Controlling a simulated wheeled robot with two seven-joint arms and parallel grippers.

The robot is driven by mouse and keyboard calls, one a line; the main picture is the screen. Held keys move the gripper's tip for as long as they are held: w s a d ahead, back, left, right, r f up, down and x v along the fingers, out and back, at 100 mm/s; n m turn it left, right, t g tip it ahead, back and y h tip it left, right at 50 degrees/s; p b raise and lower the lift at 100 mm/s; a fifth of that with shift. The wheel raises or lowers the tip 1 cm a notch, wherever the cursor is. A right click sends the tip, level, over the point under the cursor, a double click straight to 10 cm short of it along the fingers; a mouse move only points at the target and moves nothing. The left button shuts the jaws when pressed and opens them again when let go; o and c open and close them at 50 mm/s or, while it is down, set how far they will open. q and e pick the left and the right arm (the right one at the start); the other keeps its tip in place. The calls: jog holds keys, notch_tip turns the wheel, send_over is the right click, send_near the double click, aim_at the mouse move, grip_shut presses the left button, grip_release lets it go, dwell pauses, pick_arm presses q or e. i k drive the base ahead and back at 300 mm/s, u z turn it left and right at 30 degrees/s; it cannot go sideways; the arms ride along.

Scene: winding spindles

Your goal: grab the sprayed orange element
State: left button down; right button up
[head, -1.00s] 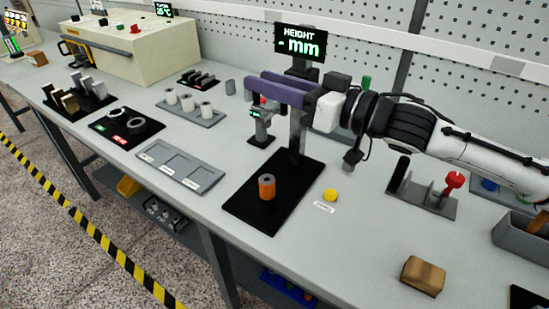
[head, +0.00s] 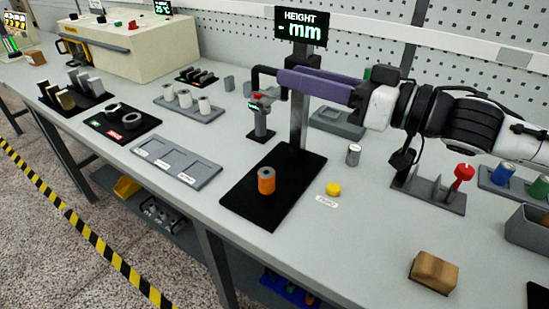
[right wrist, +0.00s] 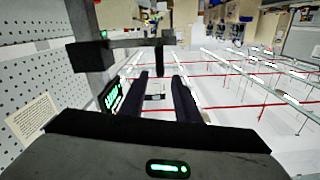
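The orange element (head: 266,181) is a short upright cylinder with a grey top, standing on the black base plate (head: 262,212) of the height gauge. My right gripper (head: 283,79) is well above and behind it, its purple fingers pointing left beside the gauge column (head: 299,122). In the right wrist view the two dark fingers (right wrist: 162,84) are apart with nothing held between them. The orange element is not seen in that view. My left gripper is not in view.
The height display (head: 301,25) tops the column, close to my right gripper. A yellow disc (head: 333,189) and a grey cylinder (head: 353,155) stand right of the plate. An empty grey tray (head: 176,163) lies left. A wooden block (head: 433,272) is at front right.

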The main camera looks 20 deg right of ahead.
aim_at(266, 175)
jog(key=k, duration=1)
